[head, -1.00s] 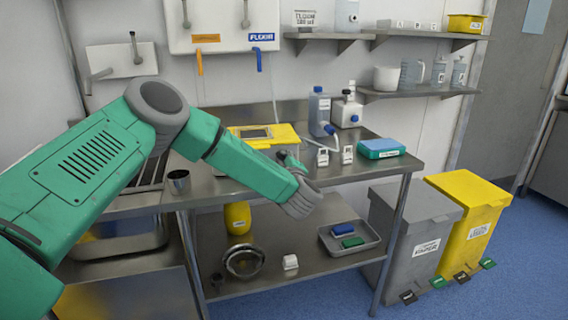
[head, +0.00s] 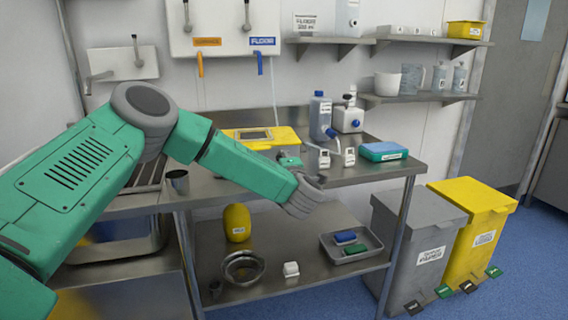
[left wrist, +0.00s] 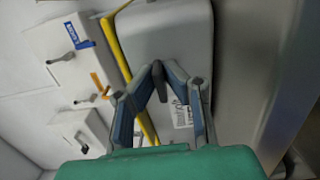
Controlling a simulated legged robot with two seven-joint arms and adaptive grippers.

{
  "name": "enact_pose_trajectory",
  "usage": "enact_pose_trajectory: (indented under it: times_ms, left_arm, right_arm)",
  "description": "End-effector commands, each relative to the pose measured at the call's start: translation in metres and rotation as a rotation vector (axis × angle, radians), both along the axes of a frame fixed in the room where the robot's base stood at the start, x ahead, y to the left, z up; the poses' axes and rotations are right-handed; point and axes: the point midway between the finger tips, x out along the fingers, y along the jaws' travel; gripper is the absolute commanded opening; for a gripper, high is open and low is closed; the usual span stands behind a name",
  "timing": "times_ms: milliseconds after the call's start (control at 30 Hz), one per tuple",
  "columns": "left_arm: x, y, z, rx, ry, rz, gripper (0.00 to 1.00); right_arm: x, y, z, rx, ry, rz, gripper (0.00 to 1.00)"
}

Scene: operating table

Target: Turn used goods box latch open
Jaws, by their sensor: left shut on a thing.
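The used goods box (head: 278,139) is yellow with a grey window and sits on the steel table. My left arm partly covers it in the head view. In the left wrist view its grey face (left wrist: 190,40) with a white label and a yellow edge (left wrist: 119,48) appears to fill the middle. My left gripper (left wrist: 158,68) has its fingertips together in front of this grey face, shut on what seems to be the latch. In the head view the fingers are mostly hidden behind my wrist. My right gripper is not in view.
A blue-capped bottle (head: 320,116), a white canister (head: 348,118) and a blue-green sponge pack (head: 384,151) stand right of my wrist. A metal cup (head: 178,181) stands to the left. The lower shelf holds a tray (head: 366,253) and bowl. Grey and yellow bins stand right.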

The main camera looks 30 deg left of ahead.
Motion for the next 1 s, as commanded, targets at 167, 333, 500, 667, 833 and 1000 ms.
enact_pose_trajectory:
  times_ms: [167,333,500,667,833,1000]
  left_arm:
    - [-0.001,0.001,-0.003,-0.009,-0.001,0.003,0.00]
    - [-0.001,0.001,-0.004,-0.009,0.001,0.003,0.00]
    - [-0.001,0.001,-0.005,-0.008,0.002,0.003,0.28]
    - [-0.001,0.001,-0.003,-0.008,-0.001,0.002,0.28]
    - [-0.002,-0.001,-0.002,-0.007,-0.001,0.000,0.28]
    - [-0.014,-0.015,-0.002,-0.008,-0.001,-0.004,0.28]
  right_arm:
    - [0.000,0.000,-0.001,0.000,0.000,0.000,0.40]
    - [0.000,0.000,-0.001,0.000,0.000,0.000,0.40]
    - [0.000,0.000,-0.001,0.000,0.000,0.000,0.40]
    - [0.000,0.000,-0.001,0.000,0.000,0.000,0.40]
    - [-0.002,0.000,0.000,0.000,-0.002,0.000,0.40]
    - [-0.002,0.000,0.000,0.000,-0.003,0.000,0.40]
